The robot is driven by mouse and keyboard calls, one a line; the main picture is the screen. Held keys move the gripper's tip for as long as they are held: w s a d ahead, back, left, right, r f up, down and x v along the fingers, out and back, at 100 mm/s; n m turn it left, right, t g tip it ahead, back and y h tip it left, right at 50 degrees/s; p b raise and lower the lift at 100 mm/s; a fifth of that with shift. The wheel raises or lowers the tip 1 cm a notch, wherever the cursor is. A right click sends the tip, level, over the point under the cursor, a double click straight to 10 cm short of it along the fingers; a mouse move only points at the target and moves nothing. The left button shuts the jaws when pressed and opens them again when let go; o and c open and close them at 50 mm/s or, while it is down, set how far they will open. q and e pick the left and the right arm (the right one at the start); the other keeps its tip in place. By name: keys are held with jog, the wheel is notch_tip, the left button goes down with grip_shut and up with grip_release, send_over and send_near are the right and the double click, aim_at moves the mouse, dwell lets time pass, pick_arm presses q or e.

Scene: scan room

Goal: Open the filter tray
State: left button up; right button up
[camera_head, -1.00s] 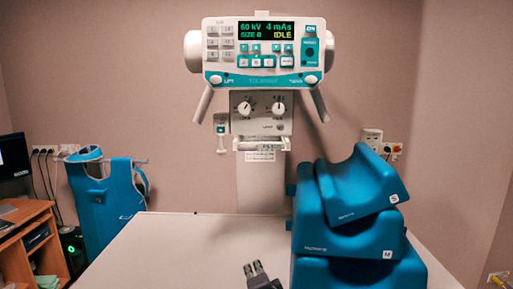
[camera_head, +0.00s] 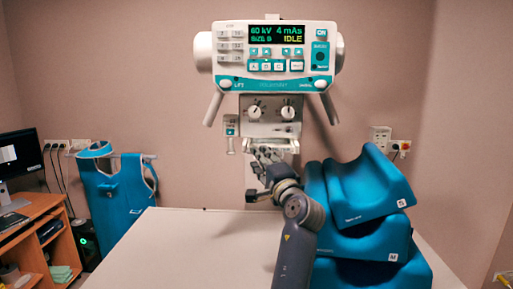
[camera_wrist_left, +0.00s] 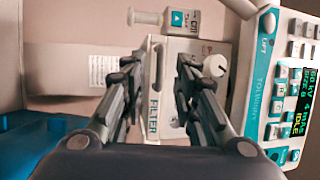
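The filter tray (camera_head: 290,145) sits low on the front of the X-ray head, below the two dials. In the left wrist view its pale front (camera_wrist_left: 154,118) reads "FILTER" and lies between my fingers. My left gripper (camera_head: 263,155) is in front of the tray and hides much of it in the head view. In the left wrist view the fingers (camera_wrist_left: 162,62) are apart, one on each side of the tray front. Contact between fingers and tray cannot be told. How far the tray is slid in cannot be told. My right gripper is not in view.
The control panel (camera_head: 275,85) with handles is above the tray. A tape holder (camera_head: 230,125) hangs left of it. Stacked blue cushions (camera_head: 370,185) stand close to the right of my arm. The white table (camera_head: 190,245) is clear on the left. A blue apron (camera_head: 118,190) hangs behind.

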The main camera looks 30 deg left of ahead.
pick_arm(q)
jog(key=p+x, duration=0.1)
jog(key=x, duration=0.3)
jog(key=shift+w+a, duration=0.1)
jog(key=shift+a, duration=0.05)
jog(key=shift+c, duration=0.6)
grip_shut()
jog(key=shift+r, duration=0.1)
